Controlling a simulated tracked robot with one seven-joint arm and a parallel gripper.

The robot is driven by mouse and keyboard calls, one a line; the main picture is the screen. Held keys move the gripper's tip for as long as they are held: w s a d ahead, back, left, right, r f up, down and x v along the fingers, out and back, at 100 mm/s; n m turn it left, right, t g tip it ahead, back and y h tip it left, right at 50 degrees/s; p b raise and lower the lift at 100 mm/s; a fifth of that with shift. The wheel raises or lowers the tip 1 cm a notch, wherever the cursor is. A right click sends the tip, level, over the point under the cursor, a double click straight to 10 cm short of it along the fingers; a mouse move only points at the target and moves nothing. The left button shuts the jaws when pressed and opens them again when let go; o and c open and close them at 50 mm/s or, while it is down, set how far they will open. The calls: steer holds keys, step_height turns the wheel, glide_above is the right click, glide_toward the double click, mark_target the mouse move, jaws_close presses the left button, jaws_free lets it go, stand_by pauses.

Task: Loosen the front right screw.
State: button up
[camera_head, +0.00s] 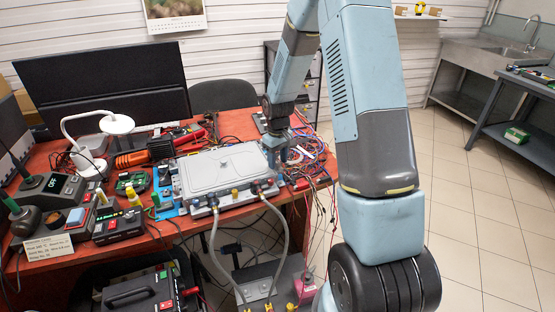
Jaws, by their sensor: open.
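A grey lidded box (222,166) sits on the red table. Two grey coolant hoses (284,225) leave fittings on its front side and hang down past the table edge. A dark fitting (257,187) is at the box's front right, and a small yellow knob (234,193) is on its front. The front right screw is too small to make out. My gripper (279,158) points down beside the box's right end, with its jaws open. I cannot tell whether it touches anything.
Red and blue wires (312,150) lie tangled right of my gripper. A white lamp (117,124), a small green circuit board (131,182) and several devices crowd the table's left. A black toolbox (140,296) is below the front edge. The tiled floor (490,225) at right is clear.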

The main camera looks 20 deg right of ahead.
mark_target(278, 162)
step_height(278, 162, up, 14)
steer(key=shift+f, duration=0.15)
stand_by(0.5)
steer(key=s+r+m+t, duration=0.2)
steer(key=s+r+t, duration=0.1)
steer(key=s+r, duration=1.15)
steer(key=s+r+m+t, duration=0.1)
steer(key=s+r, duration=0.1)
steer(key=s, duration=0.6)
steer(key=s+r+m+t, duration=0.1)
steer(key=s+r, duration=0.2)
steer(key=s, duration=0.5)
steer(key=shift+s+d+m+t, duration=0.15)
steer(key=shift+s+m+t, duration=0.15)
